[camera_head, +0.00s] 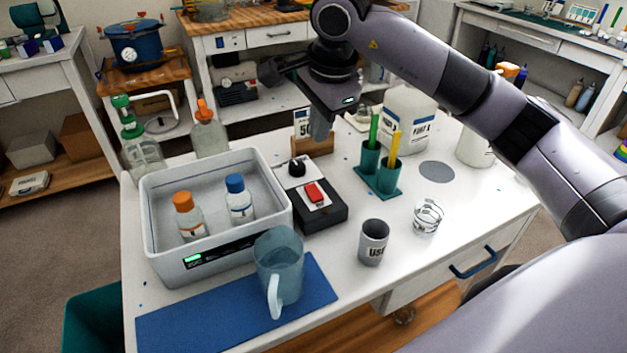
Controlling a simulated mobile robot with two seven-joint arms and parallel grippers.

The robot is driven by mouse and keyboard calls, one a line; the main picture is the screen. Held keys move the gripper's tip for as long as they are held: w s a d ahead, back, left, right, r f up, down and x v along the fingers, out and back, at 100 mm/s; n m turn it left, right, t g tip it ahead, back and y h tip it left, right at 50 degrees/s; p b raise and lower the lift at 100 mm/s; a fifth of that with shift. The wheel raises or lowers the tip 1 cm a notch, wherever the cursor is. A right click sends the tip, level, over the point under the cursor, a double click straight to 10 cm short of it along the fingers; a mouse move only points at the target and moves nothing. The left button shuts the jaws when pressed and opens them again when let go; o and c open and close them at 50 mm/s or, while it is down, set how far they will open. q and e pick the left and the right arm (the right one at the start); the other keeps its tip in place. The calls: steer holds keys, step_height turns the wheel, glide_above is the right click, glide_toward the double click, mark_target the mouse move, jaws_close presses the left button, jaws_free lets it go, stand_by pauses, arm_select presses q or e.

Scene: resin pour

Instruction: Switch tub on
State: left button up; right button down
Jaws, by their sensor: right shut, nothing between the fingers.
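The tub (160,240) is a pale grey open bath at the left of the white table, with a small lit green display on its front. An orange-capped bottle (191,222) and a blue-capped bottle (240,205) stand in it. My right gripper (320,134) is shut and empty, pointing down above and behind the box, apart from the switch. The rocker's position is too small to tell. My left gripper is out of view.
A translucent blue jug (279,262) stands on a blue mat (200,325) at the front. A grey cup (373,243), a clear glass (427,216), a teal holder (378,180) and a white jug (408,115) stand to the right. Bottles stand behind the tub.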

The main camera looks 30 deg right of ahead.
mark_target(310, 186)
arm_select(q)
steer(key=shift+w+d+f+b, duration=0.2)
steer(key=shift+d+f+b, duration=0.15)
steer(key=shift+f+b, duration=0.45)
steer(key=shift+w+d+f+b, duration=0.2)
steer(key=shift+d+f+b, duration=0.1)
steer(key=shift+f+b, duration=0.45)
arm_select(e)
steer(key=shift+s+f+n+t, duration=0.1)
steer(key=shift+n+t, duration=0.1)
steer(key=shift+n, duration=2.6)
steer(key=shift+s+n+t, duration=0.15)
steer(key=shift+n+t, duration=0.05)
steer(key=shift+n, duration=2.6)
steer(key=shift+s+f+n+t, duration=0.1)
steer(key=shift+n+t, duration=0.1)
steer(key=shift+n, duration=2.6)
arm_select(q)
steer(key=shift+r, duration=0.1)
arm_select(e)
steer(key=x, duration=1.3)
steer(key=shift+s+f, duration=0.2)
steer(key=shift+s, duration=0.1)
steer(key=shift+f, duration=0.35)
